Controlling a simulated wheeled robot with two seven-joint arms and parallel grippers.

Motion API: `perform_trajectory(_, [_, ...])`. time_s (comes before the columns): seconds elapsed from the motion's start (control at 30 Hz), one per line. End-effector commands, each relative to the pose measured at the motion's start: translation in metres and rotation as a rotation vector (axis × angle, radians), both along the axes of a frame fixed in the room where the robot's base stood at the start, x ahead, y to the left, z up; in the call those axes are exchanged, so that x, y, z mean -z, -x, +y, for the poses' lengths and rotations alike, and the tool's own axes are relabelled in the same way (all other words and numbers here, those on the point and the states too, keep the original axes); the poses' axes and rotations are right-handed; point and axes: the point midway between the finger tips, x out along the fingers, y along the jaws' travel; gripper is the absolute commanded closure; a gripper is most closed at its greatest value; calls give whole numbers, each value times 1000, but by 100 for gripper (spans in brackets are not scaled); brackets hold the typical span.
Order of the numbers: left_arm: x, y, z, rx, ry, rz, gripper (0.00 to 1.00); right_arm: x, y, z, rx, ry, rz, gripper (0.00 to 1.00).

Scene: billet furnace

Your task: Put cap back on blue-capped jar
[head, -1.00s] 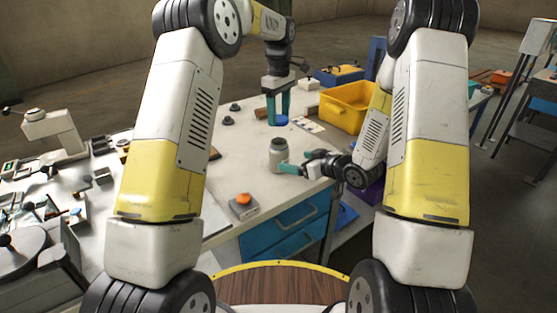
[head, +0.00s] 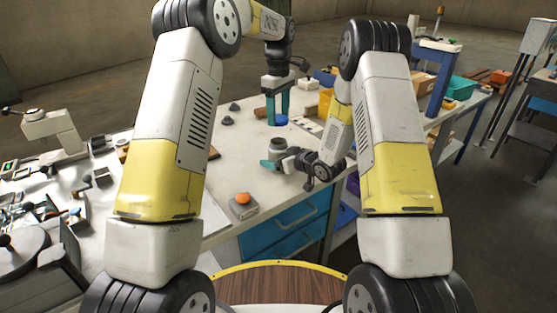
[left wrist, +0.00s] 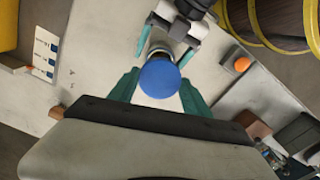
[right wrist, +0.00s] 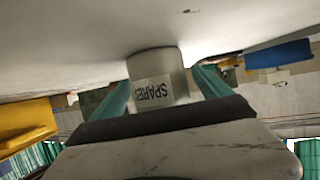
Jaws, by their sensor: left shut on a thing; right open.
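The grey jar (head: 277,147) stands upright and without its cap on the white table; a label reading SPARE shows on it in the right wrist view (right wrist: 153,92). The blue cap (head: 281,120) is between the teal fingers of my left gripper (head: 278,112), above the table and behind the jar in the head view. The cap also shows in the left wrist view (left wrist: 160,79), partly covering the jar. My right gripper (head: 272,163) is open and low at the jar, with the jar between its fingers in the right wrist view (right wrist: 163,88); contact cannot be told.
A grey box with an orange button (head: 244,205) sits at the table's front edge. Two small dark knobs (head: 235,107) lie left of my left gripper. A yellow bin (head: 325,101) is partly hidden behind my right arm. Blue drawers (head: 284,232) are below the table edge.

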Motion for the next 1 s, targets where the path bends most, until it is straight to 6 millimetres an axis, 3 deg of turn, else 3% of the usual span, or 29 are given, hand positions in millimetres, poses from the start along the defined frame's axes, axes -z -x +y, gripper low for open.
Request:
perform_trajectory(0.07, [0,0,0,0,0,0,81,0,0,0,0,0,0,14])
perform_trajectory(0.5, [0,0,0,0,0,0,81,0,0,0,0,0,0,100])
perform_trajectory(0.67, [4,0,0,0,-1,1,81,0,0,0,0,0,0,100])
perform_trajectory(1.0, [48,1,0,0,-2,2,81,0,0,0,0,0,-1,100])
